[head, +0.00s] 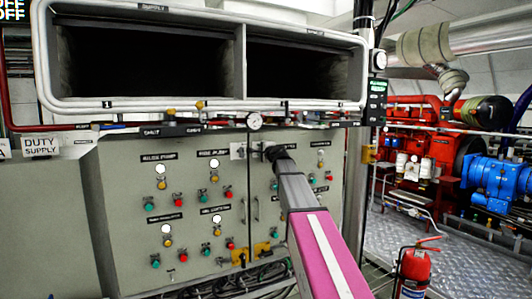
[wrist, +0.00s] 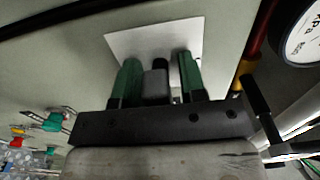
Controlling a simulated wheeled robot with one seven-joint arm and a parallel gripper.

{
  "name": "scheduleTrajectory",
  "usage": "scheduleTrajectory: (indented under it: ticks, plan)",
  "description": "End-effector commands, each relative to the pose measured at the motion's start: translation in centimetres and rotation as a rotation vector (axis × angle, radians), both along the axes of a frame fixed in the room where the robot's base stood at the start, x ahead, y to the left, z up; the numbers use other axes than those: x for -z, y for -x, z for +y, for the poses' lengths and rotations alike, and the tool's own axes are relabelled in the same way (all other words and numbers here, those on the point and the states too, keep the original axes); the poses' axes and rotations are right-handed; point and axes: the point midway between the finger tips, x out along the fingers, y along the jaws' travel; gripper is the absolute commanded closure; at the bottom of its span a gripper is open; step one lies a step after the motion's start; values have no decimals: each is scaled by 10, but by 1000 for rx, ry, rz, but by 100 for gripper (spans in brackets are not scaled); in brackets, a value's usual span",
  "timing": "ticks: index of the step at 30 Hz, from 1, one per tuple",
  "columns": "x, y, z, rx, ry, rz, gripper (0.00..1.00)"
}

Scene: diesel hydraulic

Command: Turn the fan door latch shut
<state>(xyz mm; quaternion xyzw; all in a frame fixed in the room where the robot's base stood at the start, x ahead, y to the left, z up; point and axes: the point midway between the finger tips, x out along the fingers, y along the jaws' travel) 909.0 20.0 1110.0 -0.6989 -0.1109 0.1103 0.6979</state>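The fan door latch has a pale plate (wrist: 150,42) on the grey cabinet front. The plate also shows in the head view (head: 237,151), just left of my gripper (head: 270,153). In the wrist view, my gripper (wrist: 158,75) has two green fingers standing apart over the plate. A small grey block with a dark end (wrist: 157,80), apparently the latch handle, sits between them. A narrow gap shows on the right of the block; contact on the left is unclear. In the head view my gripper hides the handle, so its angle cannot be told there.
A round pressure gauge (head: 254,121) is just above the latch. Buttons and lamps (head: 183,201) cover the panel around it. Open duct boxes (head: 150,62) overhang the panel. A red extinguisher (head: 414,272) stands right, with plated floor (head: 465,255) beyond.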

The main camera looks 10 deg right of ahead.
Motion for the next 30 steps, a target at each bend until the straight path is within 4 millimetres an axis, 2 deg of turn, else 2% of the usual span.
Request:
scheduleTrajectory:
  ticks: [1,8,30]
  plan:
    - [-4,-16,3,0,-1,-4,62]
    - [-6,-20,4,0,-2,-6,62]
    - [-4,19,-7,0,-2,-4,62]
